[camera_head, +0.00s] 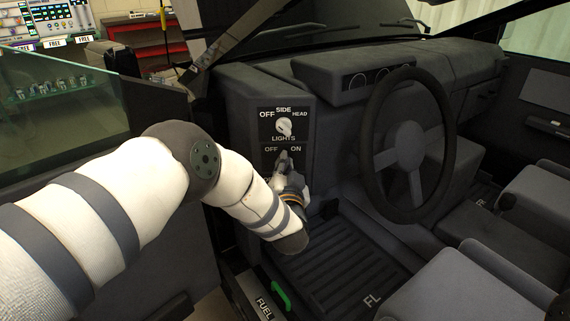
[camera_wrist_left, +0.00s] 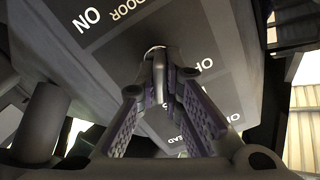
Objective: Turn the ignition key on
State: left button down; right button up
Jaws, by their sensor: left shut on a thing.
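My left gripper (camera_head: 285,158) reaches the dash panel (camera_head: 268,150) left of the steering wheel. Its fingertips meet at the part marked OFF and ON, under the lights knob (camera_head: 284,127). In the left wrist view the left gripper (camera_wrist_left: 158,58) is shut on a small control with a pale round base (camera_wrist_left: 154,48), on the panel (camera_wrist_left: 110,45) marked ON, DOOR and OFF. The fingers hide most of this control, so its shape and turn angle do not show. I cannot make out an ignition key for certain. My right gripper is not in view.
The steering wheel (camera_head: 410,145) stands close right of the panel. A green lever (camera_head: 281,297) by the FUEL label (camera_head: 264,309) lies below the gripper. A ribbed floor mat (camera_head: 340,265) and seat (camera_head: 455,285) are at lower right. The door glass (camera_head: 60,105) is left.

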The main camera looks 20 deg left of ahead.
pick_arm(q)
jog(key=shift+f, duration=0.1)
dwell(0.4)
jog(key=c, duration=1.7)
grip_release()
jog(key=v, duration=1.2)
jog(key=shift+s, duration=0.1)
